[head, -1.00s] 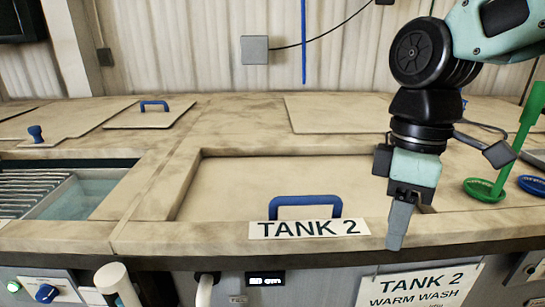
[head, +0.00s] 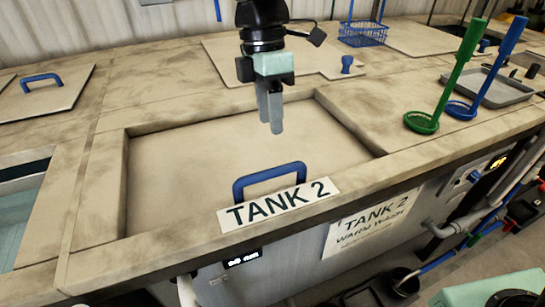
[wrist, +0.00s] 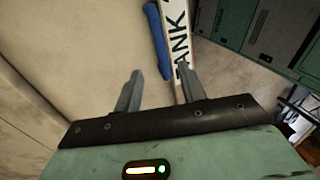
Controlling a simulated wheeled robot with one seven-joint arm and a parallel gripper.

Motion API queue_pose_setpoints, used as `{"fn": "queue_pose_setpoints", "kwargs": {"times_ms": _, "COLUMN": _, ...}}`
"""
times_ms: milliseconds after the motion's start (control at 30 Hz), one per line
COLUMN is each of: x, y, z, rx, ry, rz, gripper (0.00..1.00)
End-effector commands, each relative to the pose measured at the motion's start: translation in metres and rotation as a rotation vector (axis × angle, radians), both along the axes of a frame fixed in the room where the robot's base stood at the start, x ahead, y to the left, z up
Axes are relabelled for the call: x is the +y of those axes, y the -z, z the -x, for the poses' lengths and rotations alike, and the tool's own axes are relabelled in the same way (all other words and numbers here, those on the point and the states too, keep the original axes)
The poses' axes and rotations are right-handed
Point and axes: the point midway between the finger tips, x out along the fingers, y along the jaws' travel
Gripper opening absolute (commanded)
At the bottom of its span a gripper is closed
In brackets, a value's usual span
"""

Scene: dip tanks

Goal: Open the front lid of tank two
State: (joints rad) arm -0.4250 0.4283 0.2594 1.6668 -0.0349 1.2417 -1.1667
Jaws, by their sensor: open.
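The front lid of tank two (head: 205,150) is a beige panel lying shut in its recess. Its blue handle (head: 238,185) stands near the front edge, just behind the TANK 2 label (head: 280,203). My gripper (head: 271,128) hangs over the lid, behind and above the handle, pointing down and empty. In the wrist view my gripper (wrist: 158,82) shows its two fingers apart, with the blue handle (wrist: 157,45) beyond the fingertips and nothing between them. The label (wrist: 177,40) runs beside the handle there.
A green strainer (head: 421,122) and a blue strainer (head: 463,110) stand at the right, by a grey tray (head: 500,88). A rear lid with a blue knob (head: 346,64) lies behind. Another handled lid (head: 45,95) is at the left. An open tank (head: 18,205) shows at the left edge.

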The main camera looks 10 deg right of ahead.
Motion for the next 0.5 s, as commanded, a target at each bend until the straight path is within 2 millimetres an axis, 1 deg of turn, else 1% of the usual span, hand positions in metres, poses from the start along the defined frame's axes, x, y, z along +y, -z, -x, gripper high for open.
{"fn": "queue_pose_setpoints", "kwargs": {"times_ms": 100, "x": -0.002, "y": 0.024, "z": 0.006, "rx": 0.006, "ry": 0.0, "rz": 0.004, "gripper": 0.41}}
{"fn": "queue_pose_setpoints", "kwargs": {"times_ms": 300, "x": -0.004, "y": 0.063, "z": 0.013, "rx": 0.004, "ry": 0.0, "rz": 0.003, "gripper": 0.41}}
{"fn": "queue_pose_setpoints", "kwargs": {"times_ms": 500, "x": -0.005, "y": 0.09, "z": 0.018, "rx": 0.003, "ry": 0.001, "rz": 0.002, "gripper": 0.41}}
